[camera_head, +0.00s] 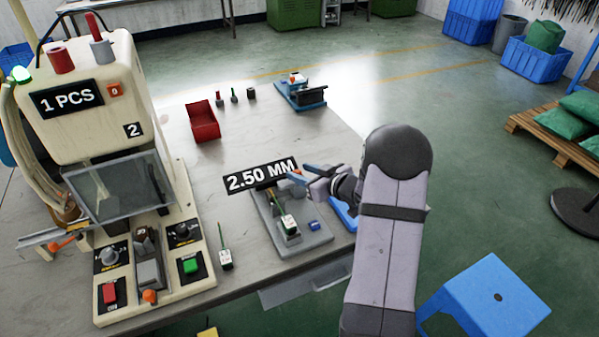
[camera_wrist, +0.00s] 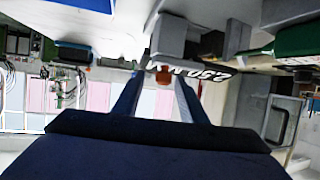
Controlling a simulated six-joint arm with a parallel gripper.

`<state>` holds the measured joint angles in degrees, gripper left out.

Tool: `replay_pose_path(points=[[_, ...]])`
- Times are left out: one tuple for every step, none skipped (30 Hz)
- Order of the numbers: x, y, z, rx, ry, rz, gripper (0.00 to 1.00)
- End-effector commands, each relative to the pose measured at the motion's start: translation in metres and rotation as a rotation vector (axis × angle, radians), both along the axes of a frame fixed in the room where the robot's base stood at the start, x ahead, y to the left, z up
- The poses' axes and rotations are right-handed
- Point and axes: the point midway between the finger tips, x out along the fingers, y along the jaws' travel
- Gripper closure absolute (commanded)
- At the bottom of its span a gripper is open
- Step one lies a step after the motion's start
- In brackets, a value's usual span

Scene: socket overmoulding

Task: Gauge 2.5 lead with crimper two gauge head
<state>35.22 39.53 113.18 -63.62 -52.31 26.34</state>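The gauge fixture (camera_head: 300,243) is a grey base on the table, with the "2.50 MM" sign (camera_head: 260,176) behind it. A lead with a green and white body (camera_head: 289,225) lies tilted on the fixture. Its green part (camera_wrist: 295,40) shows at upper right in the wrist view. My gripper (camera_head: 303,172) points left above the fixture's far end, its blue fingers apart. In the wrist view, a small orange-red knob (camera_wrist: 163,74) shows between the open fingertips (camera_wrist: 158,84); contact cannot be told. The cream machine marked "2" (camera_head: 85,120) stands at left.
Another green and white lead (camera_head: 226,258) stands on the table beside the machine. A small blue block (camera_head: 314,225) lies on the fixture base. A red bin (camera_head: 203,121), several small posts and a blue device (camera_head: 300,91) stand farther back. The table's middle is fairly clear.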

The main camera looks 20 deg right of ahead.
Motion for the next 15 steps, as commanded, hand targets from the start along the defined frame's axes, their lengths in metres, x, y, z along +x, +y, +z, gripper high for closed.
replay_pose_path(points=[[-0.007,-0.003,0.003,-0.001,-0.001,-0.003,0.62],[-0.011,-0.004,0.004,0.0,-0.001,-0.004,0.62],[-0.016,-0.006,0.007,-0.001,-0.001,-0.004,0.62],[-0.019,-0.007,0.008,-0.001,-0.001,-0.004,0.62],[-0.023,-0.008,0.01,-0.001,0.0,-0.005,0.62],[-0.028,-0.009,0.012,-0.001,0.0,-0.004,0.62],[-0.032,-0.01,0.014,-0.001,-0.001,-0.004,0.62],[-0.035,-0.011,0.015,0.0,-0.001,-0.004,0.62],[-0.038,-0.012,0.017,-0.001,-0.001,-0.005,0.62],[-0.041,-0.012,0.018,-0.001,-0.001,-0.004,0.62],[-0.043,-0.013,0.019,0.0,-0.001,-0.004,0.62],[-0.045,-0.013,0.02,-0.001,0.0,-0.004,0.62],[-0.047,-0.014,0.02,-0.001,0.0,-0.004,0.62],[-0.048,-0.014,0.021,-0.001,0.0,-0.004,0.62],[-0.049,-0.014,0.021,0.0,0.0,-0.003,0.62]])
